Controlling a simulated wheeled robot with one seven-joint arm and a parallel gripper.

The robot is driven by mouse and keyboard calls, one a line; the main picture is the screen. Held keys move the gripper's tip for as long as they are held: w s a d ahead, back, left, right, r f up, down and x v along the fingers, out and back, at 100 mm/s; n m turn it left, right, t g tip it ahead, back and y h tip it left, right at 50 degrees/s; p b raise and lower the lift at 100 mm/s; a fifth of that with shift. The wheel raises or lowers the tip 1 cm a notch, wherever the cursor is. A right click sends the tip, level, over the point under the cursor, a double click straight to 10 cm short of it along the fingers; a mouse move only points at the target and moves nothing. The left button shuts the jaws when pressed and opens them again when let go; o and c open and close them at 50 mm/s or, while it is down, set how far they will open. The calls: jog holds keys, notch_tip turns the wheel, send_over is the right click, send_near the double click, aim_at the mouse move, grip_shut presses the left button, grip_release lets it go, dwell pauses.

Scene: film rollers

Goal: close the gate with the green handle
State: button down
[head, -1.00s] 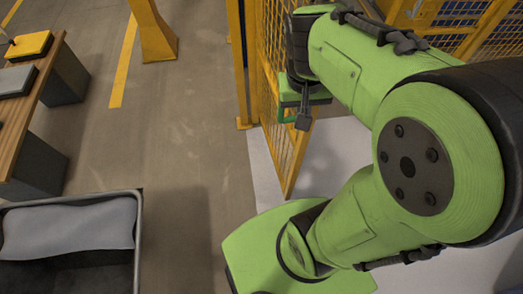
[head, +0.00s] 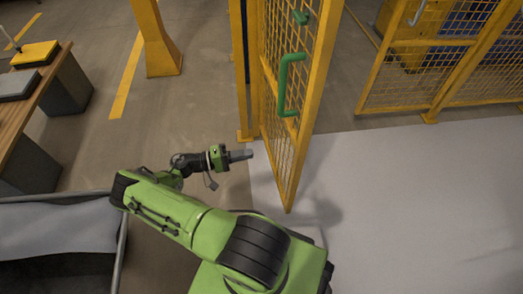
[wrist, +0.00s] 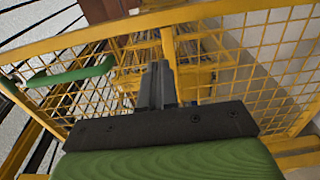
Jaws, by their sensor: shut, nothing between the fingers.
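The gate (head: 283,165) is a yellow-framed mesh panel. It stands open, at an angle to the fence, with a gap on its right. Its green handle (head: 284,88) is upright on the panel, with nothing holding it. My gripper (head: 243,155) is to the left of the gate's lower part, below the handle in the head view. I cannot tell whether it touches the gate. In the wrist view my gripper (wrist: 157,85) is shut and empty, its fingers pointing at the mesh. The green handle (wrist: 75,72) lies to its left there, apart from the fingers.
A yellow mesh fence (head: 400,100) stands at the right, beyond the gap. A yellow post (head: 155,40) rises at the back left. A wooden bench (head: 25,110) is at the left, and a grey bin (head: 60,230) is at the lower left. The pale floor on the right is clear.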

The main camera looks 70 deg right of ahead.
aim_at(295, 145)
jog(key=b+x, duration=0.1)
jog(key=x, duration=1.3)
jog(key=shift+d+f, duration=0.1)
jog(key=shift+s, duration=0.1)
